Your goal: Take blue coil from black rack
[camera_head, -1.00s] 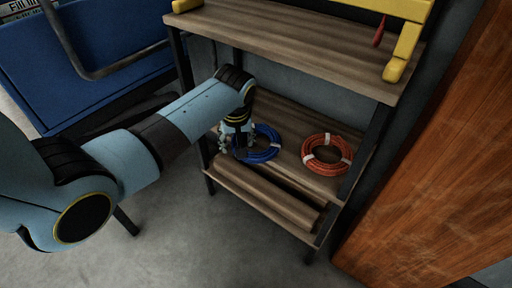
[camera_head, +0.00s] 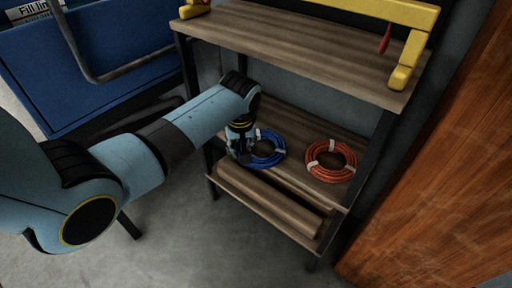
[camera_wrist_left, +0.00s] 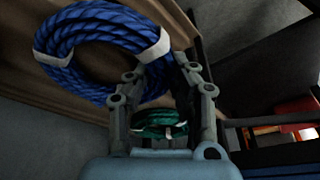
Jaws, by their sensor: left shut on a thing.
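The blue coil (camera_head: 274,147) is a ring of blue rope with white bands. It lies on the middle shelf of the black-framed rack (camera_head: 376,150), at the left. My left gripper (camera_head: 243,154) reaches down to the coil's left side. In the left wrist view the blue coil (camera_wrist_left: 85,38) fills the upper left, and my left gripper (camera_wrist_left: 163,68) is shut on the near part of its ring, by a white band. The exact contact is partly hidden by the fingers. My right gripper is not in view.
An orange-red coil (camera_head: 331,161) lies to the right on the same shelf. The wooden top shelf (camera_head: 300,52) overhangs, with a yellow frame (camera_head: 407,65) on it. A green coil (camera_wrist_left: 160,124) shows between the fingers in the wrist view. A wooden panel (camera_head: 440,170) stands at right.

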